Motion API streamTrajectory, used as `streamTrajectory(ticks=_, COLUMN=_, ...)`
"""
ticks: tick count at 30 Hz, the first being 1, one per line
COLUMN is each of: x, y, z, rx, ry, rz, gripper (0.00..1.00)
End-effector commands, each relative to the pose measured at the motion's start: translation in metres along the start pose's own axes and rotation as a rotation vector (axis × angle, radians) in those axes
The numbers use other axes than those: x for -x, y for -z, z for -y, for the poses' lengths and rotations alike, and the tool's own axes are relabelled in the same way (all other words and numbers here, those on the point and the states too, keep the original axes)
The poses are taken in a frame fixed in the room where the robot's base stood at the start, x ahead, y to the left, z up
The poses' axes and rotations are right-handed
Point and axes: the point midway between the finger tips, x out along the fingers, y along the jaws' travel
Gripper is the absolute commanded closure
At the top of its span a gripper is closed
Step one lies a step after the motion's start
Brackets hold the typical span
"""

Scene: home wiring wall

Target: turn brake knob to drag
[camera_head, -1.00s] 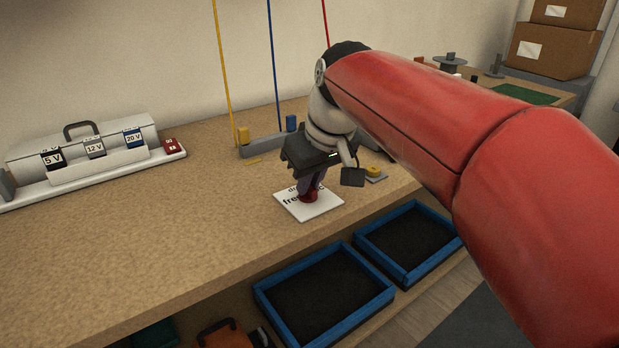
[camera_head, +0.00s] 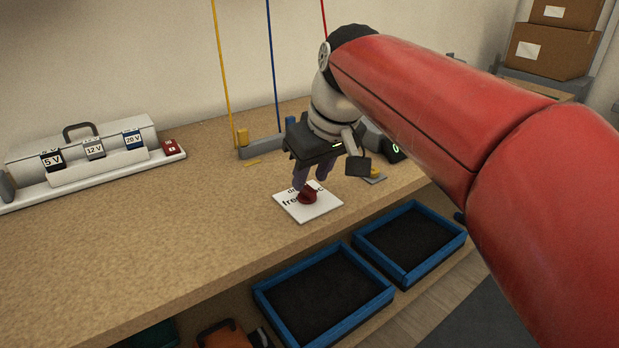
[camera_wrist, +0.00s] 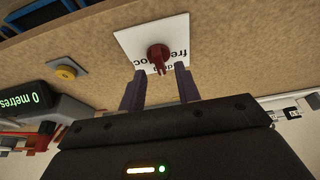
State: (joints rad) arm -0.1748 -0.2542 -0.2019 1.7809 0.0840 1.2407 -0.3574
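The brake knob (camera_head: 308,197) is small and dark red and sits on a white label plate (camera_head: 325,208) on the bench. The plate carries black words, partly covered; "fre" can be read. In the wrist view the knob (camera_wrist: 158,54) has a narrow pointer directed toward my gripper, roughly at the "drag" side, though the lettering there is partly hidden. My gripper (camera_wrist: 158,80) has its two purple fingers apart with nothing between them. In the head view my gripper (camera_head: 308,178) is above and just behind the knob, apart from it.
A yellow button (camera_wrist: 66,72) and a display reading "0 metres" (camera_wrist: 25,100) are beside the plate. Blue-rimmed trays (camera_head: 262,300) lie below the bench front. A case with voltage labels (camera_head: 90,150) stands at left. The bench between is clear.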

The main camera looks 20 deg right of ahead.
Motion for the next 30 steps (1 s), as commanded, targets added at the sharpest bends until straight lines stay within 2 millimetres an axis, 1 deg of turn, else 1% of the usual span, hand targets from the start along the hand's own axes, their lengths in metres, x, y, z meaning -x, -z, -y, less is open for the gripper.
streamTrajectory(ticks=1, x=0.012, y=0.001, z=0.0, rx=0.0, ry=-0.002, rz=-0.005, gripper=0.67)
streamTrajectory(ticks=3, x=0.024, y=0.001, z=0.0, rx=0.0, ry=-0.002, rz=-0.005, gripper=0.67)
streamTrajectory(ticks=6, x=0.039, y=0.001, z=0.0, rx=0.0, ry=-0.001, rz=-0.003, gripper=0.67)
streamTrajectory(ticks=10, x=0.051, y=0.0, z=0.0, rx=0.0, ry=-0.001, rz=-0.001, gripper=0.67)
streamTrajectory(ticks=14, x=0.055, y=0.0, z=0.0, rx=0.0, ry=-0.001, rz=-0.001, gripper=0.67)
streamTrajectory(ticks=30, x=0.054, y=0.0, z=0.0, rx=0.0, ry=-0.001, rz=-0.001, gripper=0.67)
